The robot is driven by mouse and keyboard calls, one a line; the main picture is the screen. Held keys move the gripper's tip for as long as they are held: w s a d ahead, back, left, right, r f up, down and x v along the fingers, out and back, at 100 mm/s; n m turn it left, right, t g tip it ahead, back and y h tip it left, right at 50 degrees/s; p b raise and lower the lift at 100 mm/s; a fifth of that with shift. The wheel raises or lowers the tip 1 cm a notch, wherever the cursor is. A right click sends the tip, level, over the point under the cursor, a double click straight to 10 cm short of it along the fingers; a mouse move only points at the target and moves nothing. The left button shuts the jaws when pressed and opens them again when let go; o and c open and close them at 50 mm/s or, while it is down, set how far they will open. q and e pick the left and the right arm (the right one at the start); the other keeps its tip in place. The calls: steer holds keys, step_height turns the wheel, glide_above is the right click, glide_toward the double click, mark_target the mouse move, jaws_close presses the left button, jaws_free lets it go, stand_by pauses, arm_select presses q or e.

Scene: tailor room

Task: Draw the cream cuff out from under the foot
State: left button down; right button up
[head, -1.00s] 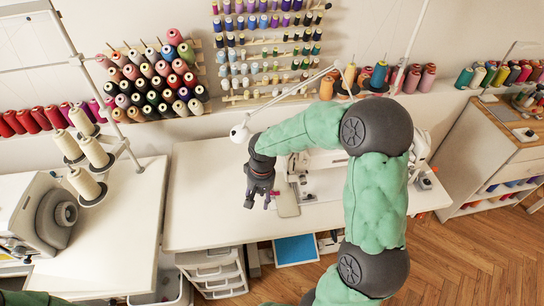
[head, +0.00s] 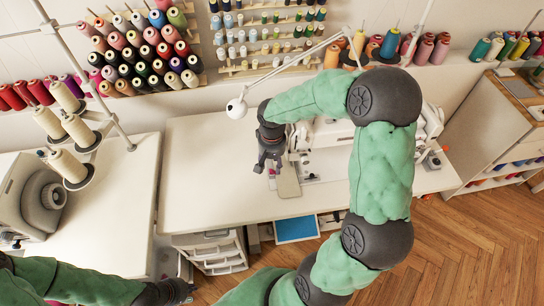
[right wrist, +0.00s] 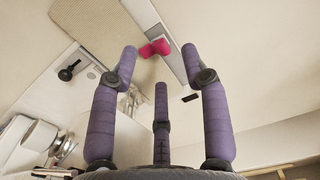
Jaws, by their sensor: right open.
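My right gripper (head: 267,168) is above the white sewing table, just left of the sewing machine. In the right wrist view its three purple fingers (right wrist: 160,62) are spread open and empty. A flat beige piece (head: 289,182), possibly the cream cuff, lies beside it at the machine; I cannot tell whether it runs under the foot. A small pink thing (right wrist: 155,48) shows beyond the fingertips in the wrist view. The white sewing machine (head: 325,140) is partly hidden behind my right arm, and its foot is hard to make out. My left gripper (head: 178,291) is low at the left, its fingers unclear.
The white sewing table (head: 205,180) is clear on its left. A second white table (head: 125,200) holds a grey machine (head: 40,195) and a stand with cream thread cones (head: 68,165). A white lamp (head: 237,108) hangs near my right gripper. Drawers (head: 215,252) stand below.

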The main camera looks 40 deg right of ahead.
mark_target(272, 170)
steer(key=shift+f+b, duration=0.45)
steer(key=shift+f, duration=1.25)
steer(key=shift+c, duration=0.3)
jaws_close()
